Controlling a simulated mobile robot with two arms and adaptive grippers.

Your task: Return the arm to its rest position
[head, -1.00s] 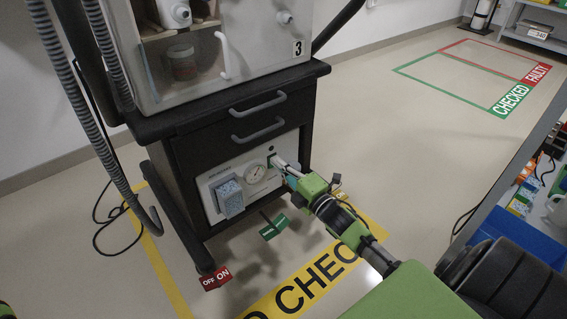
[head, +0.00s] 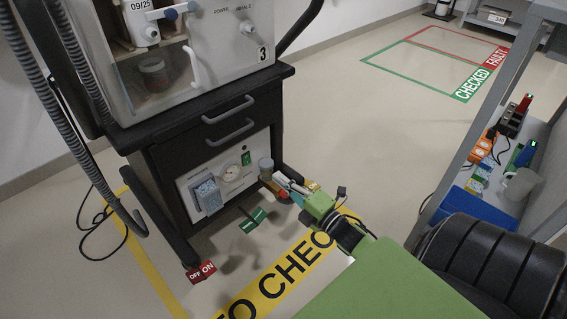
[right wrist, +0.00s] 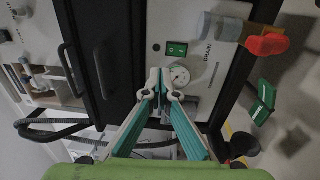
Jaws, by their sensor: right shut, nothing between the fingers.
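My right gripper (head: 285,183) is shut and empty, low in front of the ventilator cart (head: 215,130), just to the right of its lower panel (head: 228,175). In the right wrist view its closed fingers (right wrist: 160,82) appear in front of the round gauge (right wrist: 180,75). The panel also carries a green switch (head: 246,158) and a blue-grey block (head: 207,195). A clear drain bowl (head: 265,168) with a red knob (head: 284,194) is close to the fingers in the head view; the knob also shows in the right wrist view (right wrist: 267,44). My left gripper is out of view.
The ventilator (head: 190,60), numbered 3, stands on the cart with hanging hoses (head: 60,90). A red OFF/ON tag (head: 201,271) and a green tag (head: 253,220) are low by the cart. A shelf (head: 530,140) with small items is at right.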

